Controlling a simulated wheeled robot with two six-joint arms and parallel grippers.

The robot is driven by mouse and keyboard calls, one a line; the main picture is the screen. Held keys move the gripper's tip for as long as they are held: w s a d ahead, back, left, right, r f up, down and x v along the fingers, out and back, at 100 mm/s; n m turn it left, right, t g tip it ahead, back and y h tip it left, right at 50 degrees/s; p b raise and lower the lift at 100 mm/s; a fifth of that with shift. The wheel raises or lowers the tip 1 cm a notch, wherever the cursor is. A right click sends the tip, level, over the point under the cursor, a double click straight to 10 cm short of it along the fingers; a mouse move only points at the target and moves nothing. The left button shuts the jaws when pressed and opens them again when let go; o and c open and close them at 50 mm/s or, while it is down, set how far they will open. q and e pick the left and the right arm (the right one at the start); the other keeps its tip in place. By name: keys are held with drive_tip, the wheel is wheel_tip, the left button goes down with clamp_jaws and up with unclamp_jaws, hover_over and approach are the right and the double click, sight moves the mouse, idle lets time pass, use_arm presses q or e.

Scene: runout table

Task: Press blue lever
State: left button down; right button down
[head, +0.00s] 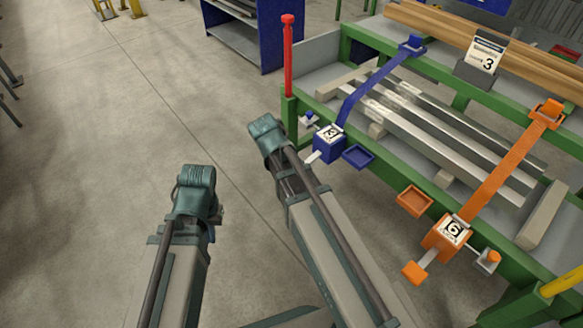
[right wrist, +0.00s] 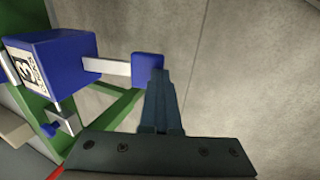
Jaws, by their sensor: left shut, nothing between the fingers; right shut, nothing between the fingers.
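The blue lever's box (head: 330,143), marked 3, is on the green frame's front corner, with a short metal lever bar (head: 313,157) toward my right arm. In the right wrist view, the bar (right wrist: 110,67) runs from the blue box (right wrist: 50,62) to a blue end pad (right wrist: 147,70). My right gripper (right wrist: 158,75) is shut and empty, its tips right at the pad's right edge; I cannot tell whether they touch. The pad is hidden by my right arm in the head view. My left gripper (head: 218,213) is shut, mostly hidden by its arm, away from the table.
An orange box (head: 446,238) with its own lever pad (head: 414,271) is farther right. Small blue (head: 358,156) and orange (head: 415,200) trays hang on the green frame (head: 385,165). A red post (head: 288,60) stands at the corner.

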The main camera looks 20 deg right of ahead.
drive_tip(key=a+p+v, duration=0.1)
drive_tip(key=p+v, duration=0.6)
drive_tip(key=v, duration=0.3)
drive_tip(key=shift+s+a+f, duration=0.3)
drive_tip(key=shift+a, duration=0.15)
drive_tip(key=s+a+r+y+p, duration=0.1)
drive_tip(key=s+a+r+p, duration=0.3)
drive_tip(key=r+p, duration=0.5)
drive_tip(key=s+a+r+g+y+p, duration=0.1)
drive_tip(key=s+a+r+p, duration=0.4)
drive_tip(key=r+p, duration=0.5)
drive_tip(key=s+p, duration=0.2)
drive_tip(key=shift+s+a+g+y, duration=0.3)
drive_tip(key=shift+y, duration=0.1)
drive_tip(key=shift+d, duration=0.15)
idle(0.5)
